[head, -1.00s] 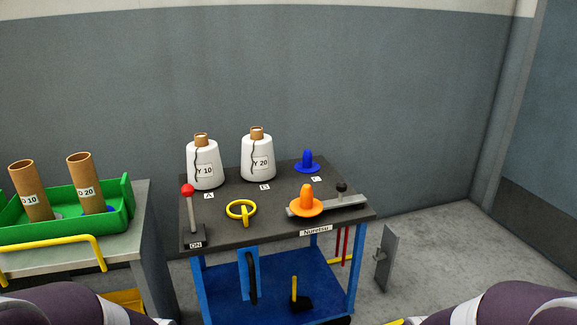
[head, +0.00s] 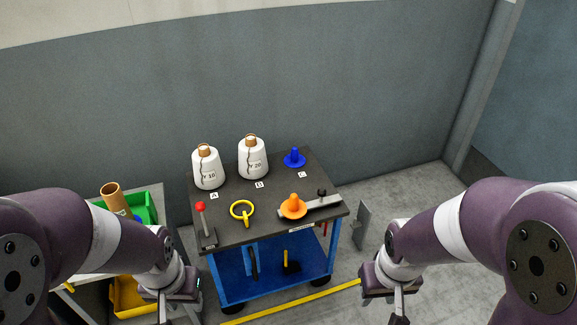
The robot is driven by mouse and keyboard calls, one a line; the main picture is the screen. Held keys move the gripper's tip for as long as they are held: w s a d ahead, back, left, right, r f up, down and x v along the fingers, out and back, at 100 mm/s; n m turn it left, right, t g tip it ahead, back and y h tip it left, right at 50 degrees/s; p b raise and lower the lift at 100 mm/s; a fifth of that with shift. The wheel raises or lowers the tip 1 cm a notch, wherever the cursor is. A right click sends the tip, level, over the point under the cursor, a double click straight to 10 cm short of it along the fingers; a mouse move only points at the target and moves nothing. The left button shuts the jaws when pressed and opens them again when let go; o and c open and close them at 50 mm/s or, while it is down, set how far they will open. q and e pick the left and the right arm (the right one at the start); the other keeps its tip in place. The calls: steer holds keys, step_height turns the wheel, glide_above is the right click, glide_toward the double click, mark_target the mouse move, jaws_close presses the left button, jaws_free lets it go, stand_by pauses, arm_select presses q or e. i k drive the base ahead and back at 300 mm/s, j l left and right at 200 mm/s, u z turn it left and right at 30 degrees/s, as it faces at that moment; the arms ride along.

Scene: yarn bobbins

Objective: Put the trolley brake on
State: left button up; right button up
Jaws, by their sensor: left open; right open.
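The trolley (head: 237,236) has a dark top on a blue frame and stands in the middle of the head view. A lever with a red knob (head: 200,207) stands nearly upright on its front left corner. A label by its base reads ON in the earlier frame and is too small to read now. My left gripper (head: 168,312) is open and empty, low in front of the trolley's left side. My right gripper (head: 398,308) is open and empty, low to the right of the trolley. Both are apart from the lever, and their fingertips are partly cut off.
Two white yarn bobbins (head: 208,172) (head: 253,162), a blue peg (head: 294,158), a yellow ring (head: 242,209) and an orange cone (head: 294,206) are on the trolley top. A green tray (head: 148,208) with a cardboard tube is at left. A yellow line (head: 300,300) crosses the floor.

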mark_target(200, 207)
steer(key=i+j, duration=0.45)
steer(key=j, duration=0.2)
steer(key=i+j+u, duration=0.1)
steer(key=i+j, duration=0.35)
steer(key=j, duration=0.15)
steer(key=l+u, duration=0.65)
steer(key=l, duration=0.25)
steer(key=i+j+z, duration=0.2)
steer(key=i+j, duration=0.05)
steer(key=i, duration=0.05)
